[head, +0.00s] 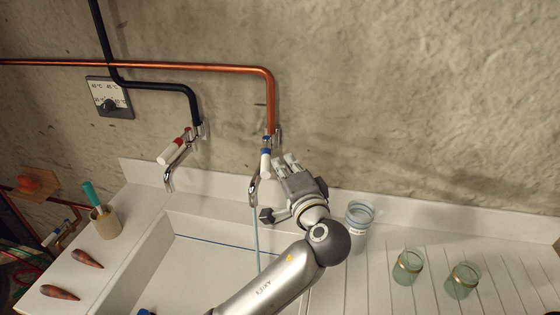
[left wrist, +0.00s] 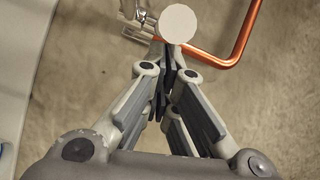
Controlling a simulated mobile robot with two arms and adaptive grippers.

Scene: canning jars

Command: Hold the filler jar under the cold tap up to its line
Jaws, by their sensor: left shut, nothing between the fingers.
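The cold tap (head: 265,163), with a blue band and a white lever, is on the copper pipe. A thin bluish stream (head: 257,238) falls from its spout into the white sink (head: 160,250). My left gripper (head: 283,160) is shut and empty, just right of the lever. In the left wrist view, the closed fingertips (left wrist: 166,52) are close to the lever's round white end (left wrist: 177,24); I cannot tell if they touch. A clear jar with a bluish rim (head: 360,215) stands right of my gripper, probably the filler jar. My right gripper is not in view.
Two greenish jars (head: 407,267) (head: 462,280) stand on the ribbed drainboard (head: 375,275). The red-marked hot tap (head: 174,152) is at the left. A cup with a green-handled tool (head: 104,222) and two brown pointed things (head: 87,259) (head: 60,292) are on the left ledge.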

